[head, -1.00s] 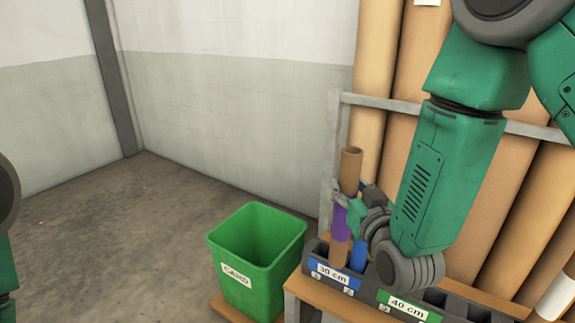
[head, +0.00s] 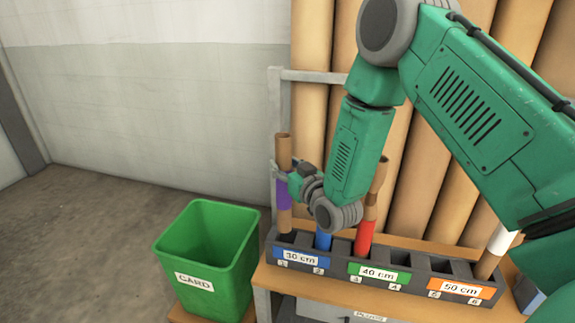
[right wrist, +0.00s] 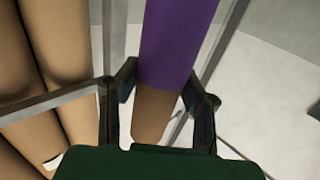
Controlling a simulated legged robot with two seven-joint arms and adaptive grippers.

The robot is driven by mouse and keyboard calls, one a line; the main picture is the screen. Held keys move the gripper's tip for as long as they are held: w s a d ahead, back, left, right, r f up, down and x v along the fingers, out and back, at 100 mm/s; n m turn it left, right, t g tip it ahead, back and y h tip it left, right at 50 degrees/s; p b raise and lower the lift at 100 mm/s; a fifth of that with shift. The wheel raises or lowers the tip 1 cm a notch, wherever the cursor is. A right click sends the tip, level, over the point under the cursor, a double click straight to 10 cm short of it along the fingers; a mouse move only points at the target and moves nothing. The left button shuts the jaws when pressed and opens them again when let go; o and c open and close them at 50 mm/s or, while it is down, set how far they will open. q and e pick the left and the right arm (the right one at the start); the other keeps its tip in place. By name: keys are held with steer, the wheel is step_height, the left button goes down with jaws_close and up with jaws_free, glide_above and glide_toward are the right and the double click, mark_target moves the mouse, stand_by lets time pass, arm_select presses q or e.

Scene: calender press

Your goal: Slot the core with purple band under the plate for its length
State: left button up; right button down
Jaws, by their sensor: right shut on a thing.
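The core with purple band (head: 284,192) is a brown tube standing nearly upright at the left end of the dark rack (head: 352,282). My right gripper (head: 288,184) is shut around it at the purple band. Its lower end is at the opening of slot 1, behind the blue 30 cm plate (head: 300,257); I cannot tell whether it is inside or just above. In the right wrist view the purple band (right wrist: 178,42) and bare brown end run between the two fingers (right wrist: 165,92). My left gripper is out of view.
A blue-banded core (head: 323,238) stands in slot 2, a red-banded core (head: 365,236) beside it under 40 cm. A white-banded core (head: 497,246) stands under the 50 cm plate (head: 461,289). A green CARD bin (head: 207,262) is left of the bench. Large brown rolls (head: 312,95) lean behind.

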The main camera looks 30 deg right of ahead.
mark_target(285, 190)
steer(key=shift+a+f, duration=0.25)
steer(key=shift+f, duration=0.2)
steer(key=shift+f+b, duration=0.25)
steer(key=shift+b, duration=0.2)
steer(key=f+b, duration=0.2)
steer(key=f, duration=0.1)
steer(key=f+b, duration=0.1)
steer(key=shift+d+f, duration=0.3)
steer(key=shift+f, duration=0.1)
steer(key=shift+a+f, duration=0.1)
steer(key=shift+f, duration=0.2)
steer(key=shift+f+b, duration=0.3)
steer(key=shift+b, duration=0.15)
steer(key=shift+d+f, duration=0.2)
steer(key=shift+f, duration=0.1)
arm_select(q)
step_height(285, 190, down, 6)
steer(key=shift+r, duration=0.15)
arm_select(e)
steer(key=shift+f, duration=0.1)
